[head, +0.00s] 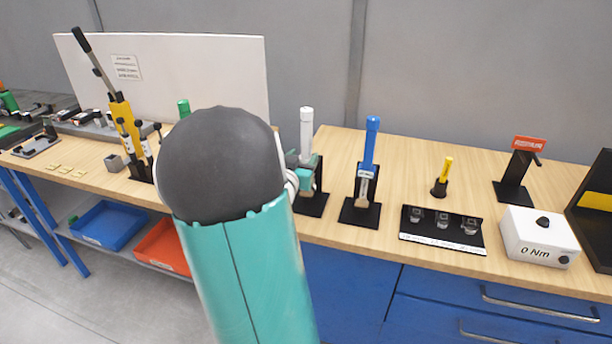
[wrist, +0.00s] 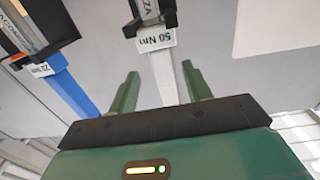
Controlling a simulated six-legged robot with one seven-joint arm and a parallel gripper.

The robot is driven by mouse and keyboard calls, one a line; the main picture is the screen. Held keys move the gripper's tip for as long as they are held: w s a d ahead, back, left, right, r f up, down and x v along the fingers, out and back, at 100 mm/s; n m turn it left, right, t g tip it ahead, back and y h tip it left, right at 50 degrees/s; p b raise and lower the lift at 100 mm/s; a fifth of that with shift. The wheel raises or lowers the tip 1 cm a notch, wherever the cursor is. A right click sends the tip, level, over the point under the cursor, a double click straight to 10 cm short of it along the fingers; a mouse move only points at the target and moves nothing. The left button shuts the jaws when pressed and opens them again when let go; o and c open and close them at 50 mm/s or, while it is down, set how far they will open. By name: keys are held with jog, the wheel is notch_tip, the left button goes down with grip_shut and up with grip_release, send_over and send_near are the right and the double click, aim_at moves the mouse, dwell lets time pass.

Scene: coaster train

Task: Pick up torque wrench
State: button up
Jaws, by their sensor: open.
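A torque wrench with a white handle (head: 306,128) stands upright in a black stand (head: 312,203) on the bench. In the wrist view its pale handle (wrist: 166,84) runs between my fingers, below a tag reading 50 Nm (wrist: 157,40). My gripper (head: 304,172) is at this wrench and hides part of it. In the wrist view my gripper (wrist: 161,72) is open, one finger on each side of the handle; contact cannot be told. A blue-handled torque wrench (head: 370,145) stands to the right, and its blue handle (wrist: 72,92) shows at left in the wrist view. A green handle top (head: 183,107) shows behind my arm.
A yellow lever device (head: 122,112) stands left. A white panel (head: 225,75) is behind.

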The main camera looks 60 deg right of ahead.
jog(key=d, duration=0.4)
jog(key=w+d, duration=0.1)
jog(key=d, duration=0.1)
jog(key=shift+d, duration=0.3)
jog(key=shift+c, duration=0.4)
grip_shut()
dwell(0.7)
